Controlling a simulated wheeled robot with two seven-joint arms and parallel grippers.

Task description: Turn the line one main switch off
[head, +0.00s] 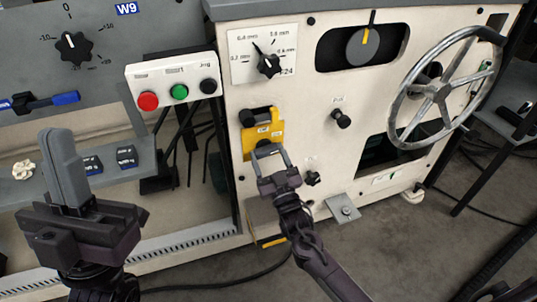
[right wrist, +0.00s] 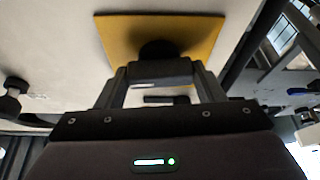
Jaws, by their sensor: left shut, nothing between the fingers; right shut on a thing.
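The main switch's yellow plate (head: 278,127) is on the cream machine panel, with small labels on it and a dark part at its upper left. In the right wrist view the yellow plate (right wrist: 202,32) carries a round black hub with a black handle bar (right wrist: 160,71) in front. My right gripper (head: 269,151) is at the plate's lower edge, its fingers on either side of the handle bar (right wrist: 160,96), shut on it. The ON/OFF position is too small to read. My left gripper (head: 60,135) is shut and empty, fingers upward, away from the switch.
A button box (head: 175,88) with red, green and black buttons is left of the switch. A dial (head: 268,66) is above it, a black knob (head: 341,118) to its right. A spoked handwheel (head: 443,88) sticks out further right. A grey shelf (head: 60,185) lies behind my left gripper.

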